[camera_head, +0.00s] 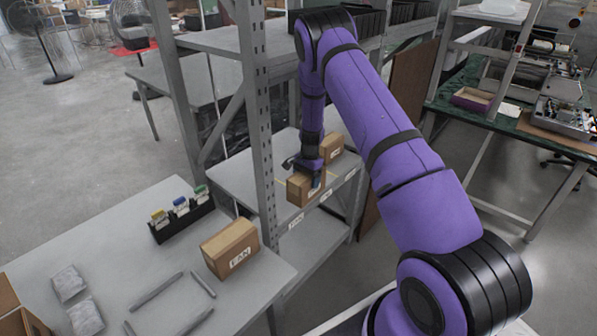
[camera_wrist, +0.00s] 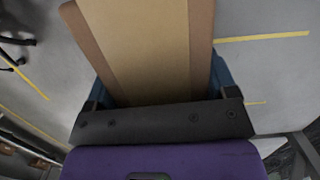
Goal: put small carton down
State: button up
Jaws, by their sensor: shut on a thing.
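The small carton (camera_head: 299,188) is a brown cardboard box at the front edge of the grey metal shelf. My gripper (camera_head: 310,168) reaches down onto it from above and is shut on it. In the wrist view the carton (camera_wrist: 155,45) fills the space between the blue fingers of my gripper (camera_wrist: 160,85). The carton looks close to the shelf surface, but I cannot tell whether it touches. Its underside is hidden.
Another brown carton (camera_head: 331,147) stands on the shelf just behind. A metal upright (camera_head: 262,130) rises left of my gripper. The grey table (camera_head: 120,245) in front holds a labelled carton (camera_head: 230,248), a black holder (camera_head: 183,220) and metal bars forming an outline.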

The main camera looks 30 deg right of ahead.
jog(key=shift+w+d+f, duration=0.85)
jog(key=shift+w+d, duration=0.65)
jog(key=shift+w, duration=0.8)
jog(key=shift+w+d+f, duration=0.85)
jog(key=shift+w+d, duration=0.7)
jog(key=shift+w, duration=0.8)
jog(key=shift+w+d+f, duration=0.85)
jog(key=shift+w+d, duration=0.65)
jog(key=shift+w, duration=0.8)
jog(key=shift+f, duration=0.15)
jog(key=o, duration=1.1)
notch_tip(320, 180, up, 8)
jog(key=d, duration=0.1)
jog(key=shift+w+f, duration=0.15)
